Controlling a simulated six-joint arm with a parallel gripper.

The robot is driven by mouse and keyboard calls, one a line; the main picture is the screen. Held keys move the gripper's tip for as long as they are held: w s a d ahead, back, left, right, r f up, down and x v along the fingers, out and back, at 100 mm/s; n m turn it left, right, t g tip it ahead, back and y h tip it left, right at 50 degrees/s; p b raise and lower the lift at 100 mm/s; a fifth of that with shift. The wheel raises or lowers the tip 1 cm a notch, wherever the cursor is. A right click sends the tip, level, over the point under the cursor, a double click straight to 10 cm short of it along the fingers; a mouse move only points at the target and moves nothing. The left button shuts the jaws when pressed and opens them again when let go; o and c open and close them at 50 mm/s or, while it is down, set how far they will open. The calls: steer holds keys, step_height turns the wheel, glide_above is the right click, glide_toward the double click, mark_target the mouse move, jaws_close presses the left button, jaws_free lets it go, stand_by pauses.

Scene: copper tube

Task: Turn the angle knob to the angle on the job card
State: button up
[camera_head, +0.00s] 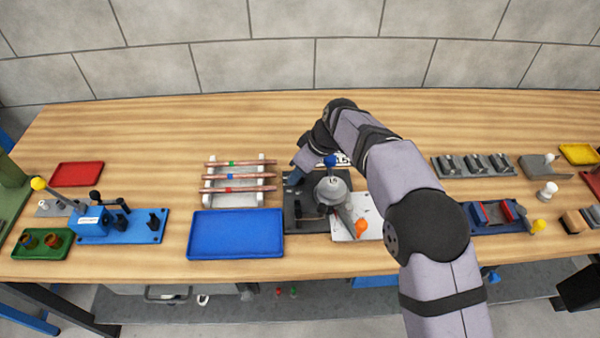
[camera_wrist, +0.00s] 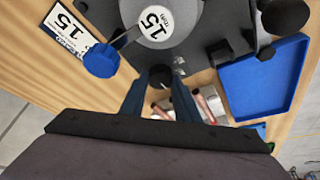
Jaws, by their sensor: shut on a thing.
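The grey bender with a round former stands on a dark base plate (camera_head: 300,222). The small black angle knob (camera_wrist: 159,74) sits at the plate's edge, between the fingers of my gripper (camera_wrist: 160,92). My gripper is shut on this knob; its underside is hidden. In the head view my gripper (camera_head: 294,180) is at the left rear of the bender.
A blue-knobbed arm (camera_wrist: 102,60) stands close to my gripper. An orange-tipped lever (camera_head: 361,227) reaches over a white panel. A blue tray (camera_head: 236,236) and a white rack (camera_head: 230,200) with several copper tubes lie to the left. The table behind is clear.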

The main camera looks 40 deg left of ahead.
steer(key=n+p, duration=0.1)
steer(key=n+g+p, duration=0.1)
steer(key=n, duration=0.1)
steer(key=shift+w+r+n, duration=0.15)
steer(key=shift+n, duration=0.15)
steer(key=shift+n+g+h+p, duration=0.5)
steer(key=shift+n+p, duration=0.5)
steer(key=shift+a+n+p, duration=0.1)
steer(key=shift+n+p, duration=0.4)
steer(key=shift+p, duration=0.1)
steer(key=o, duration=1)
steer(key=shift+o, duration=0.2)
steer(key=b+v, duration=0.1)
steer(key=v, duration=0.6)
steer(key=shift+w, duration=0.2)
steer(key=shift+c, duration=0.5)
